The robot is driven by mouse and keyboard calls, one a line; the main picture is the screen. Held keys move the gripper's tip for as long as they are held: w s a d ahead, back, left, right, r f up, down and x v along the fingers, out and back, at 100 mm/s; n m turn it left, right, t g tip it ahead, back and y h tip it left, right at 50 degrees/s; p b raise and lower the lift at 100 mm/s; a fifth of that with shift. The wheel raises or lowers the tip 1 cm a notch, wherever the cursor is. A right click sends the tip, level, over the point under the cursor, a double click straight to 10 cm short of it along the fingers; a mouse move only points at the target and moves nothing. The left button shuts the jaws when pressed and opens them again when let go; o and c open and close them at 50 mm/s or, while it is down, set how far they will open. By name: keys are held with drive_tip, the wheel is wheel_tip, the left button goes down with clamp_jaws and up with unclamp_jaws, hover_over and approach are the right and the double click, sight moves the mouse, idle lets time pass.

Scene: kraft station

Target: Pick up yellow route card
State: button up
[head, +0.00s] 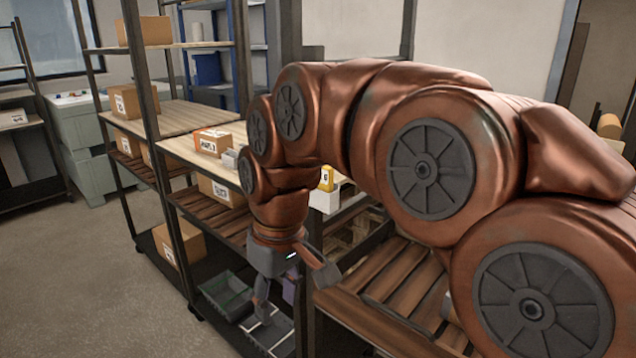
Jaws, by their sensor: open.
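A small yellow item (326,178) with a pale, marked face shows just past my arm, at the middle shelf level. My arm hides part of it, and I cannot tell if it is the yellow route card. A white box or holder (325,201) is right below it. My gripper (273,308) hangs fingers down in front of the shelving, lower than the yellow item and to its left. It is open, and no object is visible between its fingers.
Open grey bins (227,293) sit on the low shelf behind and below my gripper. Cardboard boxes (212,142) stand on the shelves to the left. A dark shelf post (160,140) rises nearby. The floor (90,270) at left is clear.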

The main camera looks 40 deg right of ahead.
drive_tip(key=w+d+r+t, duration=0.2)
drive_tip(key=w+d+r, duration=0.5)
drive_tip(key=w+r, duration=0.25)
wheel_tip(320, 180, up, 10)
drive_tip(key=t+p, duration=0.2)
hover_over(329, 168)
drive_tip(key=shift+w+f, duration=0.1)
drive_tip(key=shift+f, duration=0.05)
drive_tip(key=shift+x, duration=1.3)
drive_tip(key=shift+p+x, duration=0.65)
drive_tip(key=shift+x, duration=0.7)
drive_tip(key=shift+s+p+x, duration=0.2)
drive_tip(key=shift+p+x, duration=0.1)
drive_tip(key=shift+x, duration=0.95)
drive_tip(key=shift+d+f, duration=0.1)
drive_tip(key=shift+d, duration=0.05)
drive_tip(key=shift+c, duration=0.2)
clamp_jaws()
